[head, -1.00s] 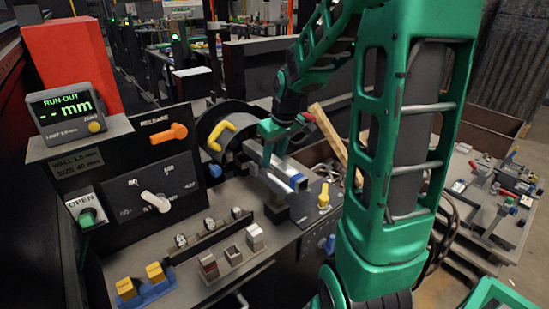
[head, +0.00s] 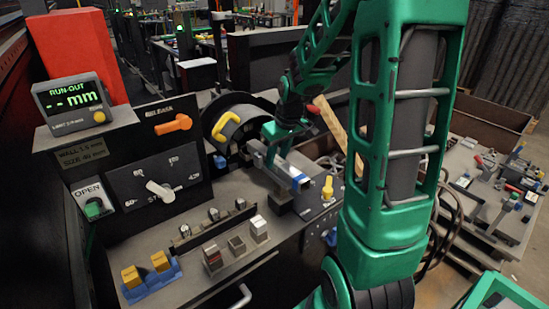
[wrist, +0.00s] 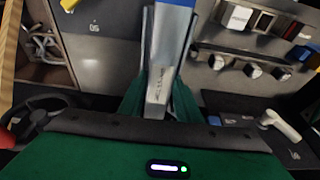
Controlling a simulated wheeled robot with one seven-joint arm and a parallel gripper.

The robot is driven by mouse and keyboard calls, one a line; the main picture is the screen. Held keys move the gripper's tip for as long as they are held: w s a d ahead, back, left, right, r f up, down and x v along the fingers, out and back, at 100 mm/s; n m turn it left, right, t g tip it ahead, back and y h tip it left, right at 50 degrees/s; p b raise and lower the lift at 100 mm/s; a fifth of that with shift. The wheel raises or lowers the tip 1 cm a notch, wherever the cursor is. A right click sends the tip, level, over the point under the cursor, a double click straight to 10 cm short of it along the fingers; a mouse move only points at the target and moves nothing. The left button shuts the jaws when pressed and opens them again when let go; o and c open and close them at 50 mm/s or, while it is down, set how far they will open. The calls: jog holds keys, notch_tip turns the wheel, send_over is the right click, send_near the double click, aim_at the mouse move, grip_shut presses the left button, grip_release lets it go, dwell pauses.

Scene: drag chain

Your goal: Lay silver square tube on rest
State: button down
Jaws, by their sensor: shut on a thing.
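The silver square tube (head: 284,168) has a blue band near its end. In the head view it lies slantwise over the machine's front deck, just above or on a dark block (head: 283,198) that looks like the rest. I cannot tell whether they touch. My gripper (head: 270,152) is shut on the tube from above. The tube's far end is partly hidden by my gripper.
Several small blocks (head: 238,244) sit at the deck's front. A wooden bar (head: 338,130) leans behind my arm.

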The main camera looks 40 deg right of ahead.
jog(key=c, duration=1.2)
grip_release()
jog(key=v, duration=1)
jog(key=shift+r, duration=0.35)
jog(key=shift+a, duration=0.1)
jog(key=s+a+f+m+g, duration=0.1)
jog(key=s+f+m, duration=0.1)
jog(key=s, duration=1)
jog(key=s+a+f+m+g, duration=0.1)
jog(key=s+m, duration=0.3)
jog(key=s, duration=0.9)
jog(key=shift+s+a+f+m+g, duration=0.2)
jog(key=shift+a+f+m+g, duration=0.2)
jog(key=shift+a+g, duration=0.1)
